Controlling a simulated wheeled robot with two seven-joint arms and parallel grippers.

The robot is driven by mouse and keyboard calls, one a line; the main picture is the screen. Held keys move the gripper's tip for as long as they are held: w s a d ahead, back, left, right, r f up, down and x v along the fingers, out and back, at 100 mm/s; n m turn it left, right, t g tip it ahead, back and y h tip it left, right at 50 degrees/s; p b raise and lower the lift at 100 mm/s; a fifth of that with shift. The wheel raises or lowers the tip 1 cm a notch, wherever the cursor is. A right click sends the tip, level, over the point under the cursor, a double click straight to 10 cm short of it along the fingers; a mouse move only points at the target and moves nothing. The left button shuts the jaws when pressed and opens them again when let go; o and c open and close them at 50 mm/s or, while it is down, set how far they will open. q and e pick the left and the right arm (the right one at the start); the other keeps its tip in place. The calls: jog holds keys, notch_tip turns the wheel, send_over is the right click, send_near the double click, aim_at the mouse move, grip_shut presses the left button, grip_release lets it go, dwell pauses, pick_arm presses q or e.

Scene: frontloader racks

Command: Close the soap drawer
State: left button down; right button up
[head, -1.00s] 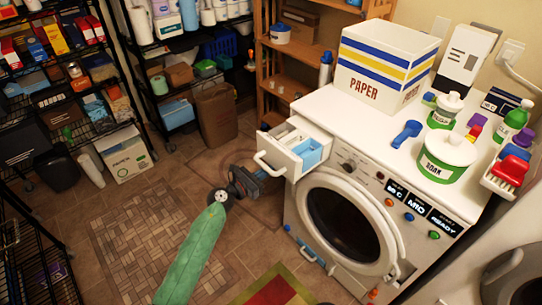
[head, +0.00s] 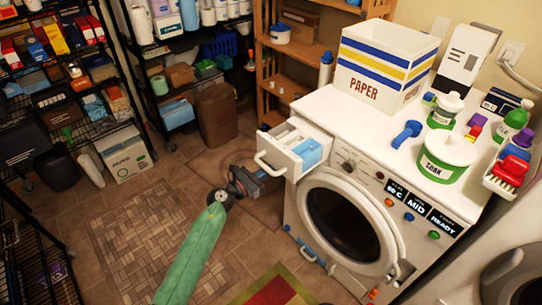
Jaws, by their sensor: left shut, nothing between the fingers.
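The soap drawer (head: 308,166) is pulled out from the upper left of the white washing machine's front (head: 300,222). It is white, with open compartments and a blue section, and has a white handle (head: 268,164) on its front. My left gripper (head: 262,178) is shut and empty, just in front of and slightly below the drawer handle. Whether the fingers touch the drawer cannot be told. My left arm, in a green sleeve, reaches up from the bottom. My right gripper is not in view.
On the machine's top stand a PAPER box (head: 383,67), a blue scoop (head: 407,133), a green and white tub (head: 447,156) and several bottles. The round door (head: 342,222) is shut. Shelving racks (head: 70,85) line the left and back. The tiled floor before the drawer is open.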

pick_arm(q)
jog(key=shift+x, duration=1.05)
jog(key=shift+b+x, duration=0.9)
jog(key=shift+x, duration=3.45)
jog(key=shift+b+x, duration=0.8)
jog(key=shift+x, duration=2.2)
jog(key=shift+d, duration=0.1)
